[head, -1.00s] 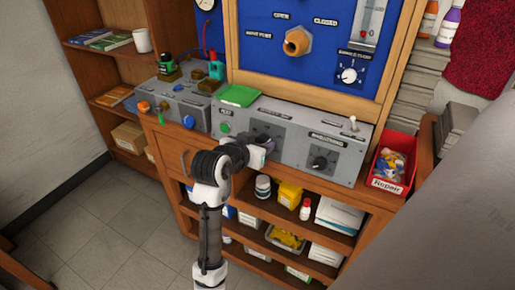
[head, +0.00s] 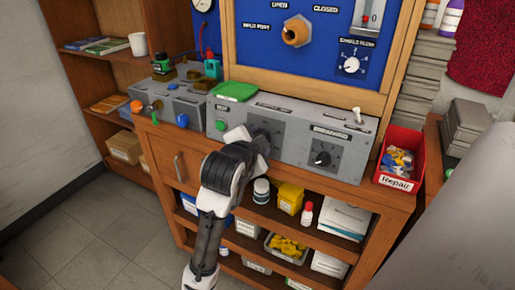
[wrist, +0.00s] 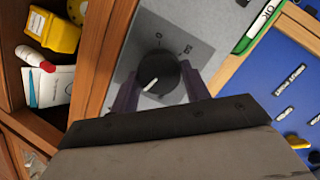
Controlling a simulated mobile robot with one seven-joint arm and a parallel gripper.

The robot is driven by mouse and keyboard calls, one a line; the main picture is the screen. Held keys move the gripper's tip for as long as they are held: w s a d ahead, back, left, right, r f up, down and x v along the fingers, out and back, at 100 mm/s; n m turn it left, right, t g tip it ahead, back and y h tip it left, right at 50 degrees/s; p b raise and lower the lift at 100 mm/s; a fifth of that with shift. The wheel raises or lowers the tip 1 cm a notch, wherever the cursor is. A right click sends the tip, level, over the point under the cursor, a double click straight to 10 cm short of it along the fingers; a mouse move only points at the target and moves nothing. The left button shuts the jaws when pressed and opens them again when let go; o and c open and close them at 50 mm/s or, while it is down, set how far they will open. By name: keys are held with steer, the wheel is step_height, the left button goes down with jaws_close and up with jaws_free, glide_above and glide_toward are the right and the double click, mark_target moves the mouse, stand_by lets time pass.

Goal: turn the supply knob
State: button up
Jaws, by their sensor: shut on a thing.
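The supply knob (wrist: 158,72) is a round black dial with a white pointer line on a grey plate with printed marks. In the wrist view its pointer aims to the lower left. My gripper (wrist: 160,85) has one dark finger on each side of the knob and is shut on it. In the head view, my gripper (head: 261,143) is at the left dial plate (head: 272,128) of the grey console (head: 300,125), and the knob there is mostly hidden behind it.
A second black knob (head: 322,158) is to the right on the console, below a toggle switch (head: 357,115). A green button (head: 220,125) and green card (head: 235,91) are on the left. A red Repair bin (head: 401,160) stands at right. Open shelves (head: 270,215) lie below.

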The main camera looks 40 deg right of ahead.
steer(key=shift+f+m+b, duration=0.15)
steer(key=shift+m+b, duration=0.75)
steer(key=shift+m, duration=0.2)
steer(key=o, duration=1)
steer(key=shift+a, duration=0.1)
steer(key=shift+f+b+v, duration=0.1)
steer(key=shift+b+v, duration=1.85)
steer(key=shift+v, duration=1.5)
steer(key=shift+f+b+v, duration=0.15)
steer(key=shift+b+v, duration=1.75)
steer(key=shift+v, duration=1.5)
